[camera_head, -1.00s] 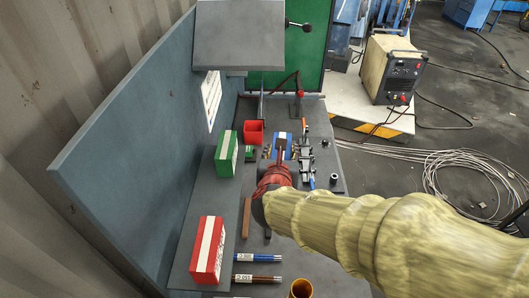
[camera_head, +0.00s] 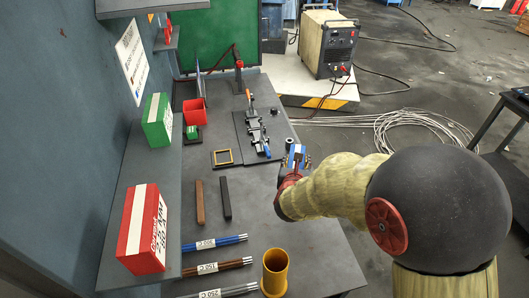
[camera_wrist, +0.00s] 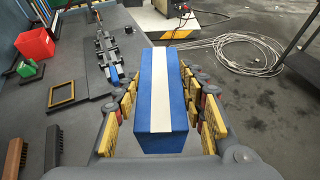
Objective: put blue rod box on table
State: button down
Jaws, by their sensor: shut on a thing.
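The blue rod box (camera_wrist: 158,110), blue with a white stripe, is between the fingers of my gripper (camera_wrist: 166,112) in the wrist view. My gripper is shut on it. In the head view the blue box (camera_head: 296,158) shows small at the end of my gripper (camera_head: 293,165), at the right edge of the table (camera_head: 262,195). Whether the box touches the table cannot be told. My arm hides part of what lies below and to the right.
A green box (camera_head: 157,120) and a red box (camera_head: 142,230) stand on the left shelf. A red bin (camera_head: 194,112), a clamp fixture (camera_head: 255,125), two bars, several rods (camera_head: 215,243) and a yellow cup (camera_head: 275,272) are on the table. The table's middle is clear.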

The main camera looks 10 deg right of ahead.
aim_at(293, 234)
jog(key=l+u, duration=0.1)
jog(key=l, duration=0.35)
jog(key=k+l, duration=0.15)
jog(key=l, duration=0.35)
jog(key=k+l+u, duration=0.15)
jog(key=l, duration=0.3)
jog(key=i+l, duration=0.15)
jog(key=i+l+u, duration=0.1)
jog(key=l, duration=0.3)
